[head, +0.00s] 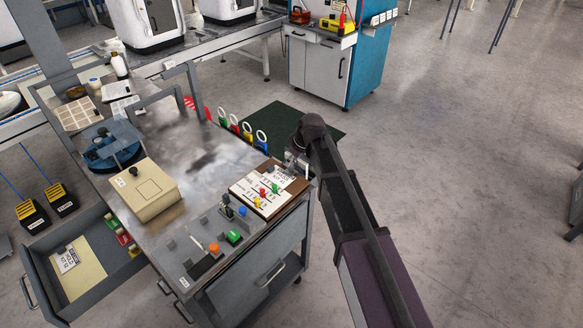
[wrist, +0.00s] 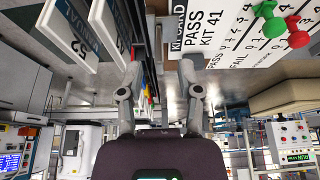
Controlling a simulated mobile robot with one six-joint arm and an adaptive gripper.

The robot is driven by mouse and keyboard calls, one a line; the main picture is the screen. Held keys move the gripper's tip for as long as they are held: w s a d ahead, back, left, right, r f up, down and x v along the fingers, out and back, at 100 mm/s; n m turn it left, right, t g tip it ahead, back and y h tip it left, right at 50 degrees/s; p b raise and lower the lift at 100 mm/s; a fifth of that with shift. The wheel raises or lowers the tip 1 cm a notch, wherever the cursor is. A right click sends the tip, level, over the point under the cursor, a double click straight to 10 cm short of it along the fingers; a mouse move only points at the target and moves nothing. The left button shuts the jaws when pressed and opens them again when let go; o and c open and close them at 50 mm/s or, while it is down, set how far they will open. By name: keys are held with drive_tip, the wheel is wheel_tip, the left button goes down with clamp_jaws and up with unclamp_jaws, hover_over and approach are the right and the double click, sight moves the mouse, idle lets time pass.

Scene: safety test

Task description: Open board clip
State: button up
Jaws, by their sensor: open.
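The brown board (head: 239,196) lies on the near right corner of the metal cart top. It bears white printed sheets and red, green, yellow and blue pegs. In the wrist view a white card (wrist: 212,28) reading "PASS KIT 41" shows at the upper right, with a green peg (wrist: 274,27) and a red peg (wrist: 298,39) beside it. My gripper (head: 297,162) is at the board's far right edge in the head view. In the wrist view my gripper (wrist: 160,78) has its fingers apart with nothing between them. I cannot make out the board clip; my gripper may hide it.
A beige box (head: 146,190) and a blue round fixture (head: 108,147) stand on the cart. Coloured ring tags (head: 235,125) line its far edge. Orange and green knobs (head: 233,236) sit nearer the front. An open drawer (head: 85,262) juts out at left.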

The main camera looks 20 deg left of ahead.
sight(290, 167)
drive_tip(key=shift+b+x, duration=0.75)
drive_tip(key=shift+x, duration=0.4)
clamp_jaws()
